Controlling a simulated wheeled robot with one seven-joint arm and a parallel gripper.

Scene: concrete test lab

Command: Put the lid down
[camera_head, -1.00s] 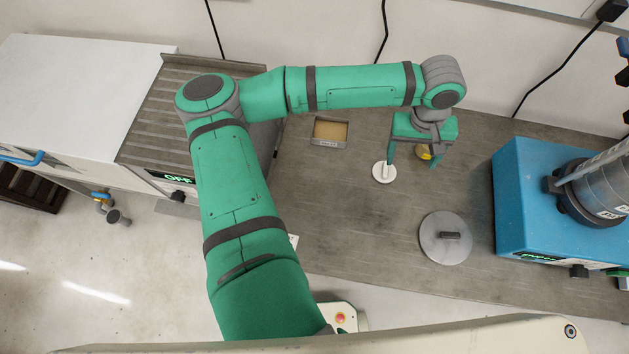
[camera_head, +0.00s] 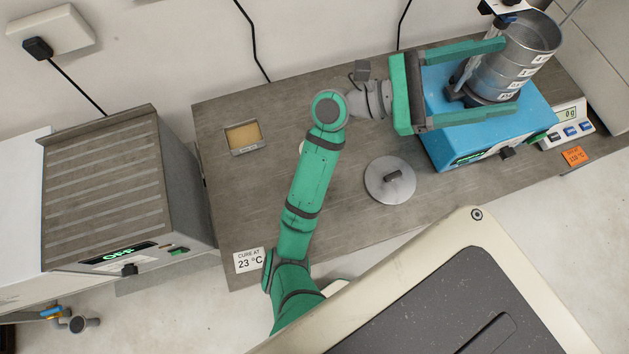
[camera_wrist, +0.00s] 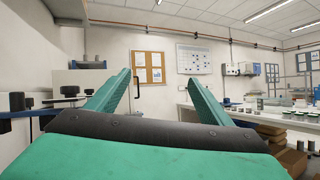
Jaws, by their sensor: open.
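A round grey metal lid (camera_head: 390,172) with a dark handle lies flat, handle up, on the grey bench in the head view. My gripper (camera_head: 522,78) is open and empty, up and to the right of the lid, pointing right. In the head view its two fingers reach over the blue machine (camera_head: 445,145), on either side of a stack of grey metal sieves (camera_head: 515,65). I cannot tell its height against the stack. In the wrist view, my open gripper (camera_wrist: 158,78) has only the far wall between its fingers.
A scale (camera_head: 572,125) stands at the right. A ribbed-top unit (camera_head: 100,180) stands far left. Dark knobs (camera_wrist: 17,101) show left in the wrist view.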

